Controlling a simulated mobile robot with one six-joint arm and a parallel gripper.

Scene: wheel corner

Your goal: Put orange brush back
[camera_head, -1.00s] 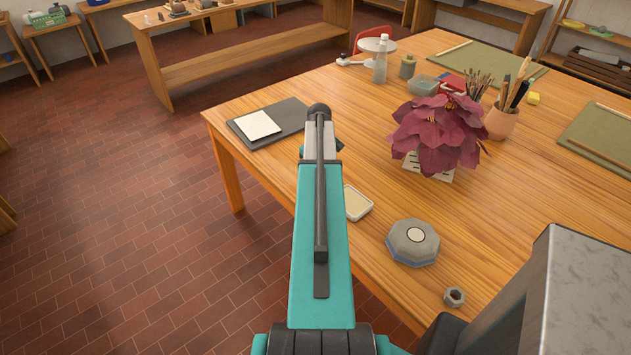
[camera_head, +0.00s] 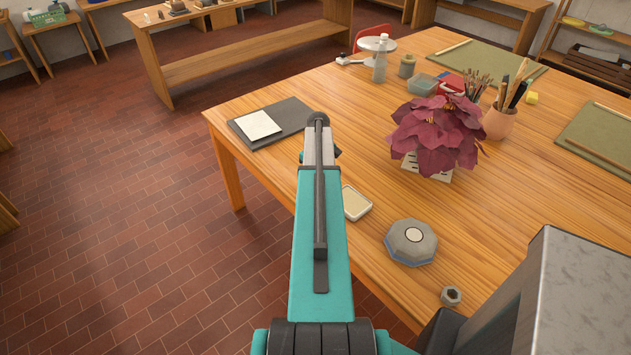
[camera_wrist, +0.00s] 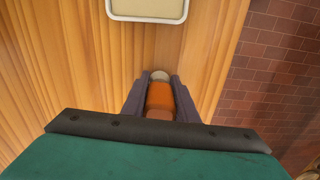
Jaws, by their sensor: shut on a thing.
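In the wrist view the orange brush (camera_wrist: 160,97) is between the two dark fingers of my gripper (camera_wrist: 160,88). The gripper is shut on it. The brush's orange body and a pale round end show, and the rest of it is hidden. The tabletop lies beneath it, and I cannot tell the height above it. In the head view my arm covers the gripper and the brush. A terracotta pot (camera_head: 498,122) holding several brushes stands at the right of the table, beside the dark red plant.
The wooden table (camera_head: 330,98) carries a dark red plant (camera_head: 436,135), a pale shallow tray (camera_head: 356,202), an octagonal grey thing (camera_head: 411,242), a small nut (camera_head: 451,296) and a dark mat with white paper (camera_head: 258,125). The table's left edge drops to brick floor.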

